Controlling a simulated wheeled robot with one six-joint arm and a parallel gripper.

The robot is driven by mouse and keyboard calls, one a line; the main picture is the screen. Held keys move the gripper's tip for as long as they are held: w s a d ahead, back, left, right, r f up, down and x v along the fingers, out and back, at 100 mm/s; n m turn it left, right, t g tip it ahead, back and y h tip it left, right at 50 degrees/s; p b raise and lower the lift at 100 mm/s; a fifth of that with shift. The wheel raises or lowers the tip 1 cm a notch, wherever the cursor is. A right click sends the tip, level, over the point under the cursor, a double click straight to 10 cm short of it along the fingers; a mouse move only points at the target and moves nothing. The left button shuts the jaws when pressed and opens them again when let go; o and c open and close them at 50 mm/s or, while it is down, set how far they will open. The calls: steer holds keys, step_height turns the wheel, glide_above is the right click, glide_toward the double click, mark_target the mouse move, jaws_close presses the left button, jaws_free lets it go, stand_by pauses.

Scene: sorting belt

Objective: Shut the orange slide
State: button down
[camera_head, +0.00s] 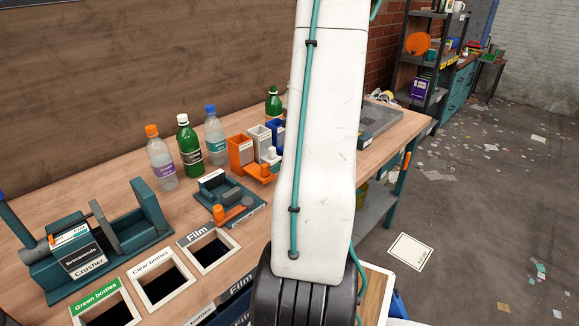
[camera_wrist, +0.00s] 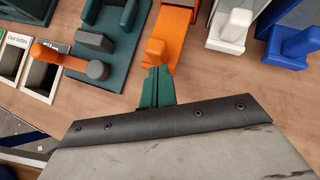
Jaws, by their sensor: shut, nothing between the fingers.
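The orange slide (camera_wrist: 178,36) stands out from its orange box (camera_head: 240,152) on the bench and shows in the head view (camera_head: 262,176). It reaches nearer to me than the white slide beside it. An upright orange knob (camera_wrist: 155,50) is at its near end. My gripper (camera_wrist: 157,76) has its green fingers together with nothing between them. The fingertips are right at the near side of the knob; I cannot tell whether they touch it. In the head view my arm hides the gripper.
A white slide (camera_wrist: 232,28) and a blue slide (camera_wrist: 290,48) are to the right. A dark green fixture with an orange lever (camera_wrist: 62,58) is to the left, near the labelled bins (camera_head: 206,250). Bottles (camera_head: 188,147) stand behind. Bare bench lies below the white and blue slides.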

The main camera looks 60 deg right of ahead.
steer(key=shift+w, duration=0.2)
steer(key=w, duration=0.1)
steer(key=w+d, duration=0.1)
steer(key=w, duration=0.3)
steer(key=shift+w+d, duration=0.25)
steer(key=shift+d, duration=0.1)
steer(key=shift+w+d+r, duration=0.1)
steer(key=shift+w+d, duration=0.1)
steer(key=shift+w, duration=0.15)
steer(key=s, duration=0.3)
steer(key=s+d+r, duration=0.1)
steer(key=s, duration=0.1)
steer(key=shift+s, duration=0.15)
steer(key=a+v, duration=0.1)
steer(key=v, duration=0.7)
steer(key=shift+s+d, duration=0.25)
steer(key=shift+d, duration=0.1)
steer(key=shift+r, duration=0.1)
